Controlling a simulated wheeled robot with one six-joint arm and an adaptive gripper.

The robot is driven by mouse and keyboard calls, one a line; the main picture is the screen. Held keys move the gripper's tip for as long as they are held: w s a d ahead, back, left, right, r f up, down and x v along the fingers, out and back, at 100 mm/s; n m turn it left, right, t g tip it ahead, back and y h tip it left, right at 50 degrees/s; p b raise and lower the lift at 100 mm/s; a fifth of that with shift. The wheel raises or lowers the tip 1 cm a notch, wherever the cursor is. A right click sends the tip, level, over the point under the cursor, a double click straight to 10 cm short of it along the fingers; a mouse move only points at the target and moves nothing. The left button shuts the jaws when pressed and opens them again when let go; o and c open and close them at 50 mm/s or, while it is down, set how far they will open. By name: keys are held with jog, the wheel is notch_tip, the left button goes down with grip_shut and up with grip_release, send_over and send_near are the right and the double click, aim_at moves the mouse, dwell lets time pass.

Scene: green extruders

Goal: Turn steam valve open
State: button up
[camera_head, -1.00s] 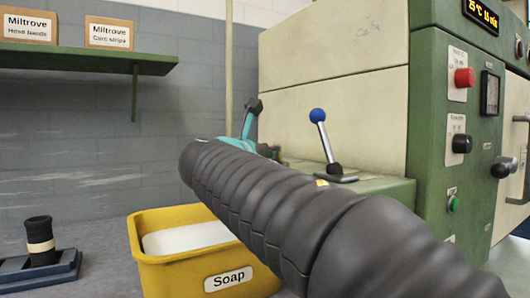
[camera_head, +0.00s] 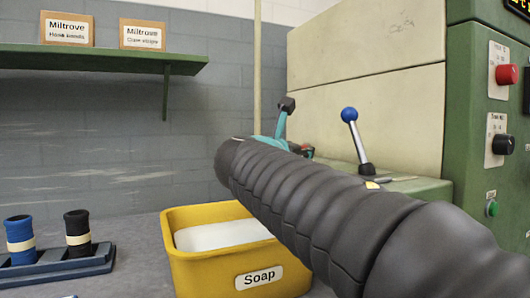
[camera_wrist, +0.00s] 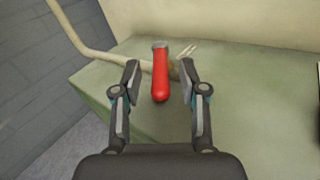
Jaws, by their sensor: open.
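In the wrist view a red handle (camera_wrist: 161,82), likely the steam valve's, stands out over the green machine top with a grey cap at its far end. A pale pipe fitting shows behind it. My gripper (camera_wrist: 161,65) is open, with one finger on each side of the red handle and a gap on both sides. In the head view my dark sleeved arm hides most of the gripper; one finger and a teal part show past it. A small red patch there is too small to identify.
A blue-knobbed lever (camera_head: 355,140) stands on the machine, right of my gripper. A yellow soap tub (camera_head: 210,268) is below my arm. A green shelf (camera_head: 100,62) holds two boxes. Blue and black rolls (camera_head: 77,235) sit in a rack. The control panel (camera_head: 495,150) is at right.

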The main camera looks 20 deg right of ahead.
jog(key=v, duration=1.2)
